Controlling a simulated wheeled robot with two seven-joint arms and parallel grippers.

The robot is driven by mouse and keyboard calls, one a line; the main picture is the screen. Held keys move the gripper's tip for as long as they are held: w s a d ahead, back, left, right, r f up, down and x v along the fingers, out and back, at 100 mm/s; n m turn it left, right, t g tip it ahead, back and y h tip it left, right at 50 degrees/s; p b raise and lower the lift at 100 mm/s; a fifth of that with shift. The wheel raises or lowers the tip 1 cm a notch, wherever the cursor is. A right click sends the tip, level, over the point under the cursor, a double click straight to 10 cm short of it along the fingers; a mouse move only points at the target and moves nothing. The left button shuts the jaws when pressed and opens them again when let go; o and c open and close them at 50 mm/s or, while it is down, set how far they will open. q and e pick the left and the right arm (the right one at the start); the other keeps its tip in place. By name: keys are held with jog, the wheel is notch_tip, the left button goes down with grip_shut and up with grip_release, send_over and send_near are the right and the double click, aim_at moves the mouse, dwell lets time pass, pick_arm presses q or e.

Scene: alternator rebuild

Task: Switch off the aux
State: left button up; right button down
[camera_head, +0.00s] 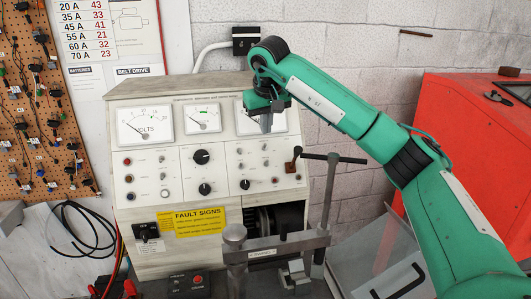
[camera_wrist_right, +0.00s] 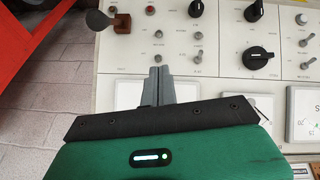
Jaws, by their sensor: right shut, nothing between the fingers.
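The test bench console (camera_head: 160,95) stands against the wall, with gauges above and knobs and toggle switches below. Its right-hand panel holds several small metal toggles (camera_head: 264,163). In the right wrist view, toggles (camera_wrist_right: 196,55) show near the fingers, with the panel upside down. The labels are too small to read, so I cannot tell which toggle is aux. My right gripper (camera_head: 267,124) is shut and empty, in front of the right gauge, above the toggles. Its fingertips (camera_wrist_right: 158,69) show close together in the right wrist view, near a toggle they partly cover. My left gripper is not in view.
A metal clamp with a T-handle (camera_head: 333,159) stands in front of the console's right side. A brown-based lever (camera_head: 291,166) sticks out at the panel's right edge. A red cabinet (camera_head: 455,115) stands at right. Black cables (camera_head: 85,235) lie at left.

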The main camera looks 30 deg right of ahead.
jog(key=p, duration=0.4)
send_over(265, 159)
jog(key=s, duration=0.2)
jog(key=f, duration=0.8)
jog(key=shift+w+a, duration=0.1)
jog(key=shift+a, duration=0.3)
jog(key=shift+w+f, duration=0.2)
jog(key=shift+f, duration=0.45)
jog(key=shift+f, duration=0.1)
